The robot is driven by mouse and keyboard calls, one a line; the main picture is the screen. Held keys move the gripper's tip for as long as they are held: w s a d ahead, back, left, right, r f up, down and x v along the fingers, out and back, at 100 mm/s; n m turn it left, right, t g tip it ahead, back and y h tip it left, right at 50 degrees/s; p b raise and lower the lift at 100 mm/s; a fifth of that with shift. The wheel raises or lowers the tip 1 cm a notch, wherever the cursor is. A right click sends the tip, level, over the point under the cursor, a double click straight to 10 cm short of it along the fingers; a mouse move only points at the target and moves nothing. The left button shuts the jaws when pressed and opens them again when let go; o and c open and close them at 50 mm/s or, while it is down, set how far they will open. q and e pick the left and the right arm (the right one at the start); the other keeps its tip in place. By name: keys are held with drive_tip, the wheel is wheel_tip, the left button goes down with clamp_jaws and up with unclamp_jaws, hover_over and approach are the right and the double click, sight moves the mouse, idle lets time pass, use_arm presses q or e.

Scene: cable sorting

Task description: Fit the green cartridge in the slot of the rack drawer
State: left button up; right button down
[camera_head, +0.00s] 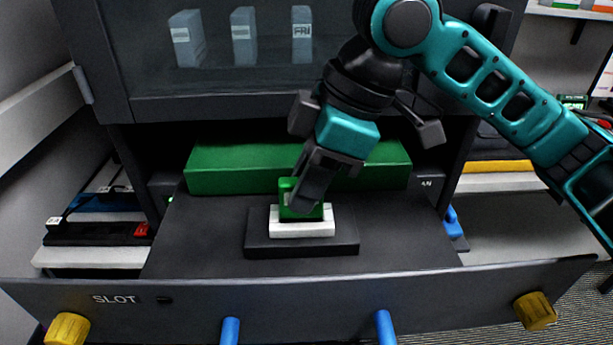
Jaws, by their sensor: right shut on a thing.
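The green cartridge (287,205) is upright in the middle of the open rack drawer (200,238). Its lower end meets a white block (300,230) on a dark base plate (301,249); I cannot tell how deep it sits in the slot there. My right gripper (307,195) comes down from above, shut on the cartridge and covering much of its front and right side. The drawer front carries the label SLOT (114,299). My left gripper is not in view.
A long green box (235,170) lies across the drawer's back, behind the cartridge. Yellow knobs (66,329) and blue handles (230,331) stick out from the drawer front. A glass-fronted cabinet (270,90) with several small boxes stands above. The drawer floor is bare left and right.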

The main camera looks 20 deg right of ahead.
drive_tip(key=shift+f, duration=0.75)
idle(0.7)
drive_tip(key=c, duration=0.9)
unclamp_jaws()
drive_tip(key=shift+o, duration=0.4)
drive_tip(key=o, duration=0.4)
drive_tip(key=shift+r, duration=3.5)
